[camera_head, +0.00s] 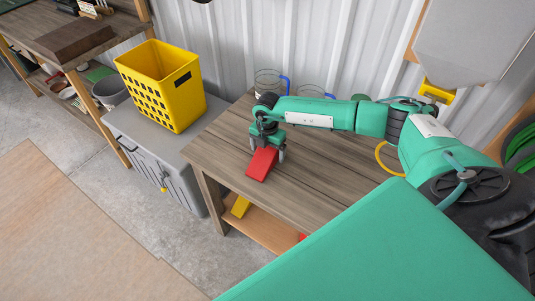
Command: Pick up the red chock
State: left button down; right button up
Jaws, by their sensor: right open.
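The red chock (262,165) lies on the wooden workbench top (320,185), near its left front part. My right gripper (267,155) is above it, with its fingers reaching down on either side of the chock's far end. The gripper is open, and its body hides the far end of the chock. I cannot tell whether the fingers touch it. My left gripper is not in the view.
A yellow basket (185,98) stands on a grey cabinet (150,140) left of the bench. Clear jars (267,80) with blue handles stand at the back. A yellow piece (241,206) lies on the lower shelf (270,228). The bench top's front is clear.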

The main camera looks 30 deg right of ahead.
jog(key=c, duration=1.3)
jog(key=shift+c, duration=0.9)
jog(key=shift+r, duration=0.1)
